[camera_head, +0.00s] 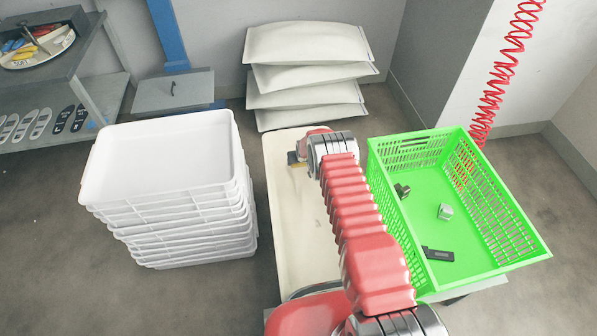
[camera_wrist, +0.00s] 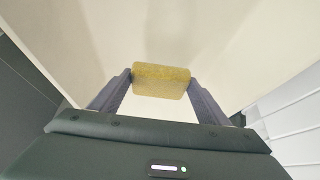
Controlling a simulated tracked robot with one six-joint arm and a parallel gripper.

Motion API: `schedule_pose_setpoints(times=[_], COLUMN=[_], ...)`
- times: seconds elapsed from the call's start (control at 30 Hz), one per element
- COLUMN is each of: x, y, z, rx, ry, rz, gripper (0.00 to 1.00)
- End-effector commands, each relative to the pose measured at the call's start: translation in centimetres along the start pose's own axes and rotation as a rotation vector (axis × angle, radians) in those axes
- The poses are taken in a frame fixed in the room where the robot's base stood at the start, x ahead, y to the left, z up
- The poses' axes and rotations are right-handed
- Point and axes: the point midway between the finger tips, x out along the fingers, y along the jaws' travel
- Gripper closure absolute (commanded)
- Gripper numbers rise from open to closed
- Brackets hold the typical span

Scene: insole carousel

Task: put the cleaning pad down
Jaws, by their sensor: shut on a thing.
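The cleaning pad (camera_wrist: 161,80) is a yellow block in the wrist view. My gripper (camera_wrist: 160,84) is shut on it, one finger at each end. In the head view only a small dark and yellow bit of my gripper (camera_head: 293,158) shows, left of my wrist and over the cream tray surface (camera_head: 291,236). My arm hides most of the pad there. I cannot tell whether the pad touches the surface below it.
A green crate (camera_head: 548,252) with a few small parts stands right of my arm. A stack of white trays (camera_head: 160,160) stands on the left. White sacks (camera_head: 306,44) are piled at the back. A red coiled hose (camera_head: 500,75) hangs at the upper right.

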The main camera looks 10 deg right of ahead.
Motion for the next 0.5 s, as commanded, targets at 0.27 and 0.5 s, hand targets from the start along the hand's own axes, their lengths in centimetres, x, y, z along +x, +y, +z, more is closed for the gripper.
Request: schedule_pose_setpoints(times=[0.27, 0.5], x=[2.3, 2.4], y=[0.0, -0.1], z=[1.2, 1.3], rx=[-0.001, -0.001], ry=[0.001, 0.001], rz=[0.000, 0.000], gripper=[0.51, 0.51])
